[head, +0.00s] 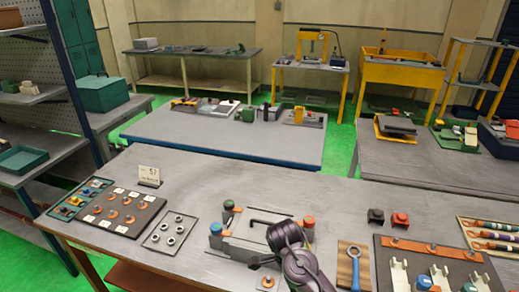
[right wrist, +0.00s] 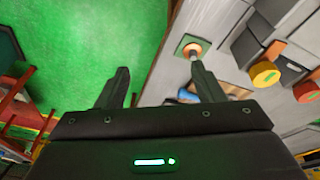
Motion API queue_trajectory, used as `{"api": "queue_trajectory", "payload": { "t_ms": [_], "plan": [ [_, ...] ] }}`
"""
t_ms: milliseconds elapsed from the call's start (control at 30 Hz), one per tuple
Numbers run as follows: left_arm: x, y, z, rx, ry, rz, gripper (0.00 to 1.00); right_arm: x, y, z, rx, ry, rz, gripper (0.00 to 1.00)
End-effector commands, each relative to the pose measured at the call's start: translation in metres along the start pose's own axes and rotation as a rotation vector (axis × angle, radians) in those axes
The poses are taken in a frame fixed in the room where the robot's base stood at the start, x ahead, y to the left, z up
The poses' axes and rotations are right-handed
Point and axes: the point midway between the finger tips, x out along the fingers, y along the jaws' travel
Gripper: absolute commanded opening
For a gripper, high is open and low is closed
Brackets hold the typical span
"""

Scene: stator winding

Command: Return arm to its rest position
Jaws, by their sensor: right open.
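My right arm reaches in from the bottom centre of the head view, its dark wrist over the front of the workbench (head: 200,200). In the right wrist view my right gripper (right wrist: 160,82) is open, its two dark fingers apart with nothing between them. The gap is over the green floor and the bench's front edge. A small square plate with a copper-coloured ring (right wrist: 192,48) lies just beyond the right fingertip; it also shows in the head view (head: 267,283). My left gripper is not in view.
A grey fixture with orange-topped and green-topped posts (head: 228,215) stands beside my arm. Left are a tray of copper rings (head: 122,211) and a plate of metal rings (head: 170,233). Right are a blue-handled ring tool (head: 354,268) and a board with white holders (head: 440,265).

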Motion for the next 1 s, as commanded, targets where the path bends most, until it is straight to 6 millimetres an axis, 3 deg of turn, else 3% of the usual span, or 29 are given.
{"api": "queue_trajectory", "payload": {
  "t_ms": [333,600,1000],
  "plan": [
    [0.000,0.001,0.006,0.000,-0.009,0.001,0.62,0.018,0.062,0.006,-0.523,-0.145,-0.147,0.62],
    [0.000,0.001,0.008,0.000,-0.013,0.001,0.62,0.011,0.127,-0.025,-1.028,-0.099,-0.352,0.62],
    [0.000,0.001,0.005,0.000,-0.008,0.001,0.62,-0.011,0.179,-0.064,-1.419,0.074,-0.453,0.62]
  ]
}}
